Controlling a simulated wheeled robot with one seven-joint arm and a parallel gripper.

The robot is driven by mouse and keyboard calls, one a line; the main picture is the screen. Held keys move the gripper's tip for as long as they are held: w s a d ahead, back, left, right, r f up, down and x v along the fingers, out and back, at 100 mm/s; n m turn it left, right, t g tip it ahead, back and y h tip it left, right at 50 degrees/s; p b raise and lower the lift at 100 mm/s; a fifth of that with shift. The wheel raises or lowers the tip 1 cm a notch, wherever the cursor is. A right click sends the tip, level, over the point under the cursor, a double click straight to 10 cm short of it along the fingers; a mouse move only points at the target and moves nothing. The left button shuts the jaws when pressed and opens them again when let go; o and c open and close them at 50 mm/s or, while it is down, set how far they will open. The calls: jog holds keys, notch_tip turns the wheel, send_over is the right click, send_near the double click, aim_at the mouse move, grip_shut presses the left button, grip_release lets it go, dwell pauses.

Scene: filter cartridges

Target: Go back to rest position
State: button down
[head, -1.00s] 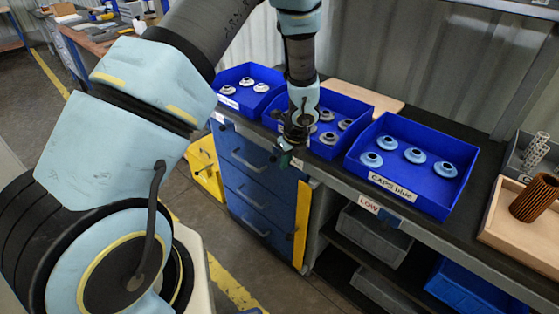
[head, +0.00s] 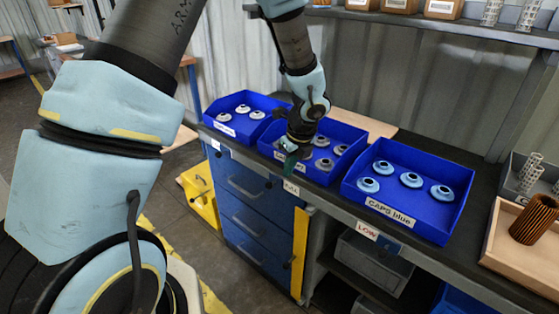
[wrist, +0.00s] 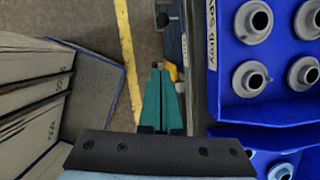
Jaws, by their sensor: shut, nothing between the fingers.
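My gripper (head: 289,160) is at the front edge of the middle blue bin in the head view, partly covering its label. In the wrist view its teal fingers (wrist: 162,100) are together with nothing between them, pointing down past the bench edge toward the floor. My arm comes in from the upper left of the head view.
The middle bin (head: 357,144) holds grey caps, the left bin (head: 212,107) white caps, and the "CAPS blue" bin (head: 455,229) blue caps.

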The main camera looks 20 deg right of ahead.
jog(key=a+r+n+g, duration=0.1)
jog(key=a+r+n, duration=0.3)
jog(key=a+n, duration=0.45)
jog(key=a+r+n, duration=0.3)
jog(key=a+n, duration=0.4)
jog(key=a, duration=0.2)
jog(key=s+a+r+n, duration=0.2)
jog(key=s+a+n, duration=0.1)
jog(key=a+n, duration=0.3)
jog(key=s+a+r+n+h, duration=0.1)
jog(key=s+a+r+n, duration=0.1)
jog(key=a+n, duration=0.4)
jog(key=n, duration=0.3)
jog(key=shift+s+a+r+n+g, duration=0.2)
jog(key=shift+s+r+n+g, duration=0.1)
jog(key=shift+s+r+n, duration=0.1)
